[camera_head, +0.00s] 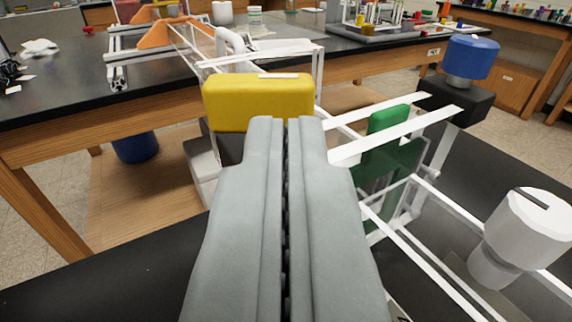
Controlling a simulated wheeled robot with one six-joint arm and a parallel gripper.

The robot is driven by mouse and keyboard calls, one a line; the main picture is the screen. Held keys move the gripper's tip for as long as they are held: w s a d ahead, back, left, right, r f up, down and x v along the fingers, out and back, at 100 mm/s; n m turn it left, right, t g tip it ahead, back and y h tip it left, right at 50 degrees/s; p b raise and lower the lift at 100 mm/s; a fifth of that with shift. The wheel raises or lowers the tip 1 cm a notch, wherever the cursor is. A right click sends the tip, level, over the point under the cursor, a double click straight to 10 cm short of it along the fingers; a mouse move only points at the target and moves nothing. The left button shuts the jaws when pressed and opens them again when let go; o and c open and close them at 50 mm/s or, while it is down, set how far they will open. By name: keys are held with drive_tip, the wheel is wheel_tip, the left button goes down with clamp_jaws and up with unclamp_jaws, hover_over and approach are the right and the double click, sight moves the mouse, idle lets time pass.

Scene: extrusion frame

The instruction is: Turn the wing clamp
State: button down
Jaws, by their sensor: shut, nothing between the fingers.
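My gripper (286,125) is shut and empty, its two grey fingers side by side and pointing ahead. A wide yellow block-shaped piece (258,98) shows just beyond the fingertips, above a dark mount partly hidden by the left finger. It looks like the wing clamp, but its lower part is hidden and I cannot be sure. Its long side runs left to right. The fingertips overlap its lower right edge in the picture; I cannot tell whether they touch it. The white extrusion frame (400,132) extends to the right of the fingers.
On the frame are a green upright piece (388,125), a blue round knob (471,58) on a black block and a white knob (525,230). A dark bench (60,110) behind carries another frame with orange parts (166,32). The dark surface at lower left (130,265) is clear.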

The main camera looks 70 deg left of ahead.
drive_tip(key=shift+x, duration=0.8)
drive_tip(key=shift+w+d, duration=0.1)
drive_tip(key=shift+w, duration=0.05)
